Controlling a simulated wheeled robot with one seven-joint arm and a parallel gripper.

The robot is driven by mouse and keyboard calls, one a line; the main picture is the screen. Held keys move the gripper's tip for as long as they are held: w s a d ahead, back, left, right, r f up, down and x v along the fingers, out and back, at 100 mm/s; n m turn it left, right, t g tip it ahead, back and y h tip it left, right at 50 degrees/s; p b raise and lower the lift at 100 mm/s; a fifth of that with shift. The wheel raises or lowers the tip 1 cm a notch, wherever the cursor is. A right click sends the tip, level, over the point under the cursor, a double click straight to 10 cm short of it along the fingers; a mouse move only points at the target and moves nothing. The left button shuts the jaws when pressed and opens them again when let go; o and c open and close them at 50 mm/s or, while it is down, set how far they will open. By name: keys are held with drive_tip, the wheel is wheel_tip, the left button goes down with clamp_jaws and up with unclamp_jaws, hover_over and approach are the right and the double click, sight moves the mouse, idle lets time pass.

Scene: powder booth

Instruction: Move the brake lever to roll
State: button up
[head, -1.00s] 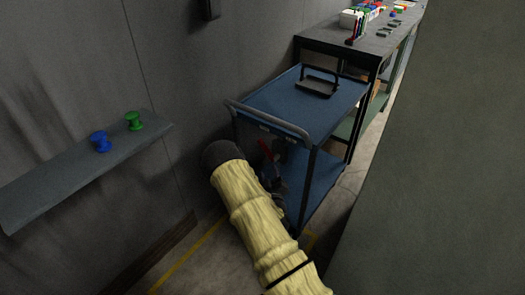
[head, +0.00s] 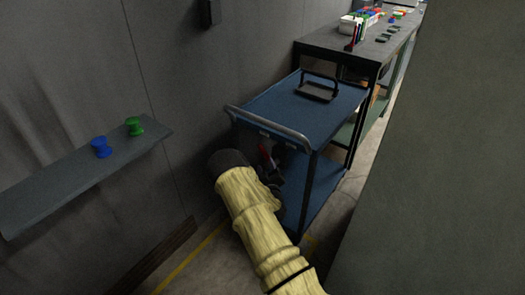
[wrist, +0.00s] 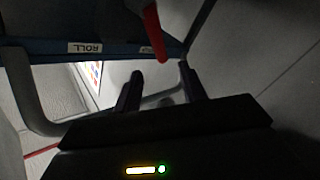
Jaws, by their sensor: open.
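The brake lever (head: 264,155) is red and shows below the push handle of the blue cart (head: 290,112), beside my wrist. In the wrist view the red lever (wrist: 153,32) comes down from the top, and its rounded end lies just beyond the gap between my fingertips. A white label reading ROLL (wrist: 85,47) is on the cart's blue edge, left of the lever. A red-marked label (wrist: 147,49) sits right by the lever, its text unreadable. My gripper (wrist: 160,68) is open and empty, with one finger to each side of the lever's end. In the head view my arm largely hides the gripper.
The cart's grey push handle (head: 266,127) curves close by my gripper. A wall shelf (head: 75,180) with a blue spool (head: 101,147) and a green spool (head: 134,126) is at the left. A dark workbench (head: 345,50) stands behind the cart. A grey panel (head: 440,170) fills the right side.

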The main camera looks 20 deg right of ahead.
sight(263, 152)
drive_tip(key=x, duration=1)
drive_tip(key=shift+w+d, duration=0.1)
drive_tip(key=shift+d, duration=0.05)
clamp_jaws()
